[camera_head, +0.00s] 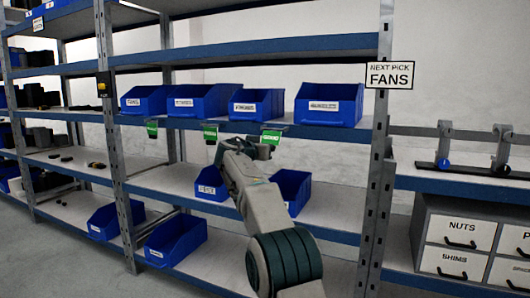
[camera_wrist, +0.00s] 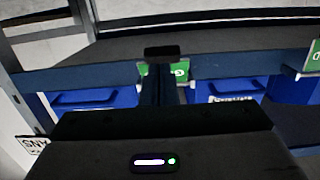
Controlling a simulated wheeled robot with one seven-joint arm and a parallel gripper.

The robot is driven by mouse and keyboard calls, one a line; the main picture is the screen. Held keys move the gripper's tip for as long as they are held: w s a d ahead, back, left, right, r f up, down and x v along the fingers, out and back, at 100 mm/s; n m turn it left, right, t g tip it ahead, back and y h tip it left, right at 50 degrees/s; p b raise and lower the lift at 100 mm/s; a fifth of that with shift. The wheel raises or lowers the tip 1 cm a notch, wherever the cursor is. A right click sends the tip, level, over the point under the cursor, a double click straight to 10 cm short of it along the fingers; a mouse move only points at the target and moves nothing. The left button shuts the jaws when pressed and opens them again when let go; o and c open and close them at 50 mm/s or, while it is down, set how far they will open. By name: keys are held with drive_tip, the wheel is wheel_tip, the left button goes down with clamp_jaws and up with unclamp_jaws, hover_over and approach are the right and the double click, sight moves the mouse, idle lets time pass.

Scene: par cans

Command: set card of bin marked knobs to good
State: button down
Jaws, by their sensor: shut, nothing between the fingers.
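Several blue bins stand on the upper shelf in the head view. The leftmost reads FANS; the labels of the second bin (camera_head: 199,100), third bin (camera_head: 257,104) and fourth bin (camera_head: 330,105) are too blurred to read surely, so I cannot tell which is knobs. Green cards hang at the shelf edge: a left card (camera_head: 152,128), a middle card (camera_head: 210,132) and a right card (camera_head: 270,137). My gripper (camera_wrist: 160,52) is shut and empty. It is raised near the right card. In the wrist view a green card (camera_wrist: 181,72) shows partly behind the fingers; contact is unclear.
More blue bins (camera_head: 180,240) stand on lower shelves, some behind my arm. A steel upright (camera_head: 378,180) with a NEXT PICK FANS sign (camera_head: 389,75) is at the right. Drawers marked NUTS and SHIMS (camera_head: 455,250) are beyond it. Free space lies before the upper shelf.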

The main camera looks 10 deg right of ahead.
drive_tip(key=s+a+f+b, duration=0.3)
drive_tip(key=f, duration=0.5)
drive_tip(key=shift+s+f, duration=0.2)
drive_tip(key=shift+s, duration=0.1)
